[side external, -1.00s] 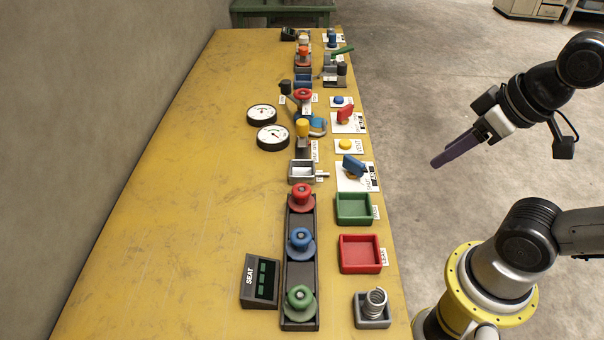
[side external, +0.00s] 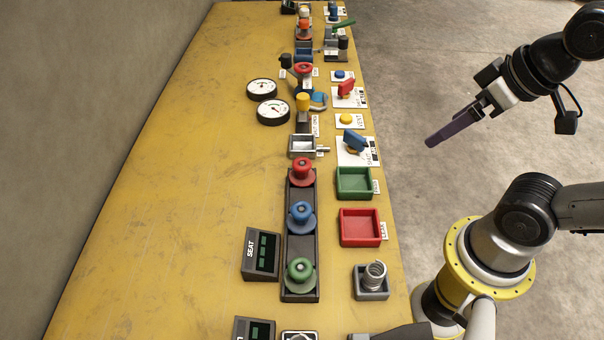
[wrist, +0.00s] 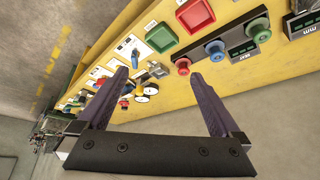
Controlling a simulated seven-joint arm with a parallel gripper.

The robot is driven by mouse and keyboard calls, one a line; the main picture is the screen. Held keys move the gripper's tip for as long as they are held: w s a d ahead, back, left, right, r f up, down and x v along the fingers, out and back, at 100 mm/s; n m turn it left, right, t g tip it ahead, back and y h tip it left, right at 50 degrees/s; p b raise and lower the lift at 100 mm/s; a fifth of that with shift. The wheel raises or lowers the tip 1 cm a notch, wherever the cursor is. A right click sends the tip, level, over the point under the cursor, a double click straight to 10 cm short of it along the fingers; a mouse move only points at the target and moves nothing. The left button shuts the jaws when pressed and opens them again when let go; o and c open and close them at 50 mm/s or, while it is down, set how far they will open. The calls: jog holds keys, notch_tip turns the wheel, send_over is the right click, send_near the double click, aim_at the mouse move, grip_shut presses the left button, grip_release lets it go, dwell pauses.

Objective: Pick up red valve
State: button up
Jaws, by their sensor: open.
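The red valve (side external: 302,172), a spool with a round knob and a wide flange, stands upright at the far end of a dark rack (side external: 300,284). A blue valve (side external: 301,217) and a green valve (side external: 300,272) stand in the same rack. In the wrist view the red valve (wrist: 183,67) shows just beyond the right fingertip. My gripper (side external: 431,141) is raised to the right of the bench, apart from the valves. In the wrist view my gripper (wrist: 158,77) has its two purple fingers spread, with nothing held between them.
Right of the rack are a green tray (side external: 354,184), a red tray (side external: 360,227) and a spring in a grey holder (side external: 371,291). A SEAT display (side external: 262,254) is to its left. Gauges (side external: 272,111) and several fittings stand farther along. The bench's left side (side external: 170,200) is clear.

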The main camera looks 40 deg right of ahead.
jog(key=w+r+m, duration=0.5)
jog(key=m, duration=0.4)
jog(key=m+g, duration=0.5)
jog(key=m, duration=0.4)
send_over(301, 162)
jog(key=d, duration=0.2)
notch_tip(301, 162, down, 11)
jog(key=shift+g, duration=0.3)
jog(key=f, duration=0.3)
jog(key=a+f, duration=0.1)
jog(key=f, duration=0.6)
jog(key=shift+a+f, duration=0.25)
jog(key=shift+a, duration=0.05)
jog(key=shift+s+a+f, duration=0.1)
jog(key=shift+a+f, duration=0.05)
jog(key=shift+f, duration=2.95)
jog(key=c, duration=1.5)
jog(key=shift+r, duration=0.1)
grip_shut()
